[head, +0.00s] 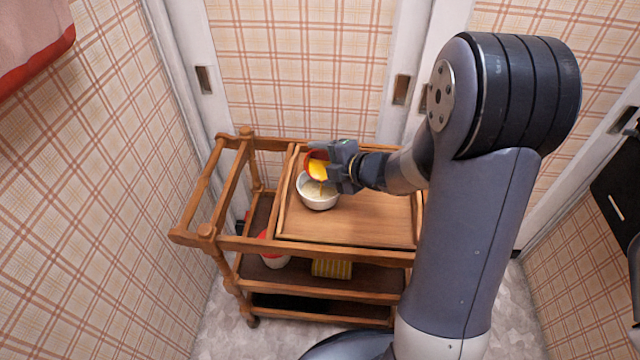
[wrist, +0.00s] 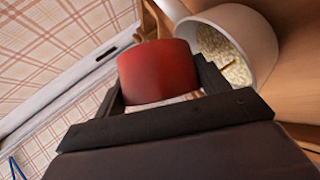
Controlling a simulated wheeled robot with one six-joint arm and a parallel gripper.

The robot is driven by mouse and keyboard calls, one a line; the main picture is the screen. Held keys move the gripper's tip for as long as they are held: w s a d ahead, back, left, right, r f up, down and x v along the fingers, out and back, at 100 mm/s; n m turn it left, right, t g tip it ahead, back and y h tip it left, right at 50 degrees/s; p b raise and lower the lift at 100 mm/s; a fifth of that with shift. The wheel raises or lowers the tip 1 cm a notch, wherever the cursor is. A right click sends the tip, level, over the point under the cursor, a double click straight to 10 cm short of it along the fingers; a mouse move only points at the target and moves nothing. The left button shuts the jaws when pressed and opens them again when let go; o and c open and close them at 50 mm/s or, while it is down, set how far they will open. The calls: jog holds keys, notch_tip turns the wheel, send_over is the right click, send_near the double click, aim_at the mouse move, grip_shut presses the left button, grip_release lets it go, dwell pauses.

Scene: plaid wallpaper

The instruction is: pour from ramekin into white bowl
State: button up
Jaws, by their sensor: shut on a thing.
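The ramekin (head: 309,160) is red outside with yellow-orange contents showing in the head view. My gripper (head: 328,158) is shut on the ramekin and holds it tilted above the white bowl (head: 318,203). A yellow-orange streak shows below the ramekin's lip, over the bowl. The bowl stands upright on the cart's tray top, with pale contents inside. In the wrist view the red ramekin (wrist: 158,72) sits between the fingers of my gripper (wrist: 160,88), and the white bowl (wrist: 262,45) shows behind it with pale, grainy contents. The ramekin's inside is hidden there.
The wooden cart (head: 340,246) has raised rails around its top. The tray (head: 370,218) is bare to the right of the bowl. On the lower shelf are a red and white container (head: 275,260) and a yellow striped item (head: 332,268). Plaid walls stand close around.

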jog(key=shift+s+a+r+n+t+b, duration=0.15)
jog(key=shift+n+t+b, duration=0.7)
jog(key=shift+b, duration=2.85)
jog(key=shift+s+a+r+n+t+b, duration=0.1)
jog(key=shift+s+n+t+b, duration=0.35)
jog(key=shift+b, duration=1.9)
jog(key=shift+s+r+n+t+b, duration=0.1)
jog(key=shift+n+t+b, duration=0.45)
jog(key=shift+b, duration=1.75)
jog(key=shift+r+t+b, duration=0.1)
jog(key=shift+t+b, duration=0.15)
jog(key=shift+b, duration=0.25)
jog(key=shift+s+r+y+b, duration=0.1)
jog(key=shift+y+b, duration=0.2)
jog(key=shift+b, duration=0.1)
jog(key=shift+r+n, duration=0.3)
jog(key=shift+n, duration=0.05)
jog(key=shift+s+a+r+t+b, duration=0.15)
jog(key=shift+t+b, duration=0.15)
jog(key=shift+b, duration=0.3)
jog(key=shift+s+n+b, duration=0.1)
jog(key=shift+n+b, duration=0.2)
jog(key=shift+b, duration=0.4)
